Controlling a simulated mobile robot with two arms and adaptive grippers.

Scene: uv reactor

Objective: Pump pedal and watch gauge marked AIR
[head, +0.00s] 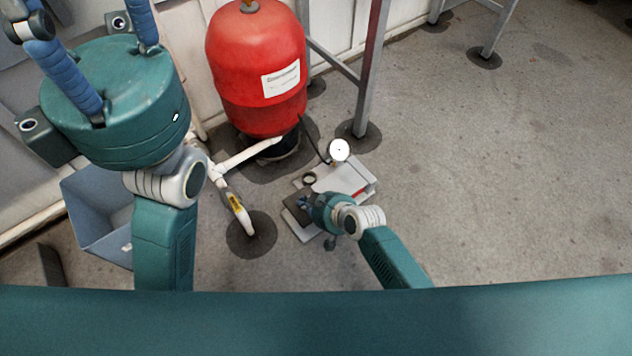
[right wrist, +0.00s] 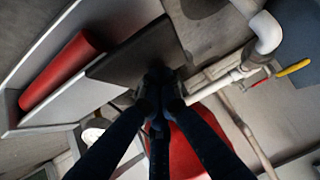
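A foot pump with a pale metal frame (head: 352,174) lies on the floor, with a dark pedal plate (head: 292,207) at its near left end. A round white gauge (head: 339,150) stands at its far end; its marking and needle are too small to read. My right gripper (head: 304,203) is at the pedal. In the right wrist view its dark fingers (right wrist: 158,78) meet at the tips against the edge of the dark pedal plate (right wrist: 135,55), with nothing seen between them. My left gripper (head: 82,8) is raised at the upper left, its blue fingers spread, empty, tips partly cut off.
A red tank (head: 255,85) stands behind the pump, and a thin hose runs from it towards the gauge. A blue-grey bin (head: 95,215) is at the left.

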